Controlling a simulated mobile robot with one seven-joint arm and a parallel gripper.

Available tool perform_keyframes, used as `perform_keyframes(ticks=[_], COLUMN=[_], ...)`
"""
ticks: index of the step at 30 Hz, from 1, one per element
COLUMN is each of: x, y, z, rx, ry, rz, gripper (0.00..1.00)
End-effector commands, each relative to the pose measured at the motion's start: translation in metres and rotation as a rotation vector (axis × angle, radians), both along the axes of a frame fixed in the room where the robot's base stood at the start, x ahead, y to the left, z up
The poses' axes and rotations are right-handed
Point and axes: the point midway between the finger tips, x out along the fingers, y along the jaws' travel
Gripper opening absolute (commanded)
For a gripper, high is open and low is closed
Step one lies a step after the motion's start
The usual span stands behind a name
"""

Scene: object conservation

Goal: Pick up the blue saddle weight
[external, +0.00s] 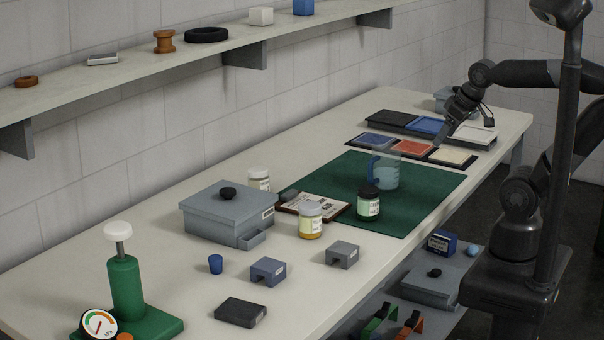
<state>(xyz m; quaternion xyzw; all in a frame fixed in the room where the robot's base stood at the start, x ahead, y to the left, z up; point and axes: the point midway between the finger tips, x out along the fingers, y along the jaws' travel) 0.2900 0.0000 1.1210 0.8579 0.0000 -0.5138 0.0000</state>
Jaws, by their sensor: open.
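The blue saddle weight (268,271), a small muted-blue block with a notch underneath and a pale label, stands on the front part of the table. A similar grey saddle weight (342,254) stands to its right. My gripper (440,137) is at the far right end of the table, above the coloured trays, well away from the blue weight. It is open; its fingers are small and dark here. I see nothing held in it.
A grey lidded box (228,212), jars and a beaker (384,171) stand farther back. A green pump (125,290) is at front left.

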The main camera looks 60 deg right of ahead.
Motion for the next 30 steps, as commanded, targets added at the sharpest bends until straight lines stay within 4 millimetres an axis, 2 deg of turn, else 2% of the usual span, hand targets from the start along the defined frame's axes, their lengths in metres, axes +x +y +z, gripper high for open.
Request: perform_keyframes(ticks=[7, 10, 13, 20, 26, 30], x=[0.008, 0.025, 0.051, 0.112, 0.155, 0.178], y=[0.005, 0.018, 0.039, 0.109, 0.184, 0.244], z=[0.004, 0.012, 0.022, 0.035, 0.032, 0.023], rx=[-0.01, -0.032, -0.063, -0.126, -0.161, -0.173], ry=[0.004, 0.016, 0.03, 0.058, 0.075, 0.082], rz=[0.029, 0.094, 0.194, 0.459, 0.693, 0.857], gripper=[0.8, 0.8, 0.8, 0.8, 0.8, 0.8])
